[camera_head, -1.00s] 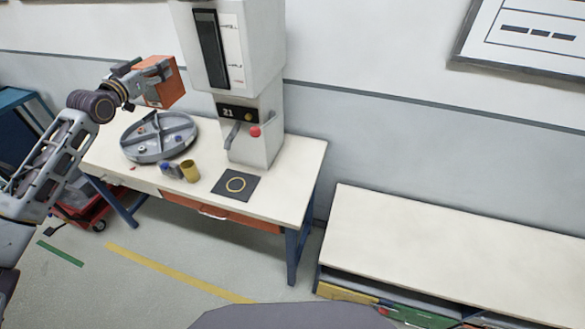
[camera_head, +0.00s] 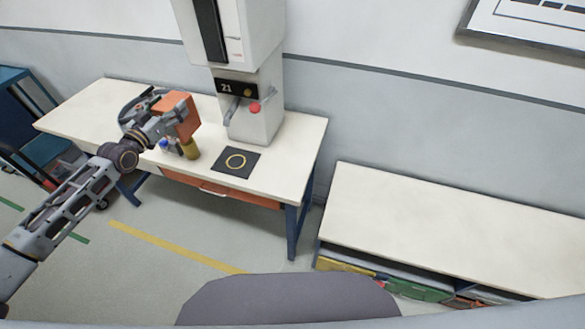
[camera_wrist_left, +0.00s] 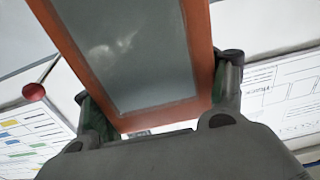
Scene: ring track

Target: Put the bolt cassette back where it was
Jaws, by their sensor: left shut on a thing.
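The bolt cassette (camera_head: 181,113) is an orange box. My left gripper (camera_head: 172,123) is shut on it and holds it up in front of the round grey tray on the white workbench. In the left wrist view the cassette (camera_wrist_left: 205,50) shows an orange frame with a grey, window-like face, between the two fingers (camera_wrist_left: 160,110). The cassette hides much of the tray in the head view. My right gripper is not in view.
The white workbench (camera_head: 80,110) carries the round grey tray (camera_head: 127,112), a yellow cup (camera_head: 190,150), a black mat with a yellow ring (camera_head: 236,160) and a tall machine marked 21 (camera_head: 255,115). A low white-topped shelf (camera_head: 430,220) stands at right, its top clear.

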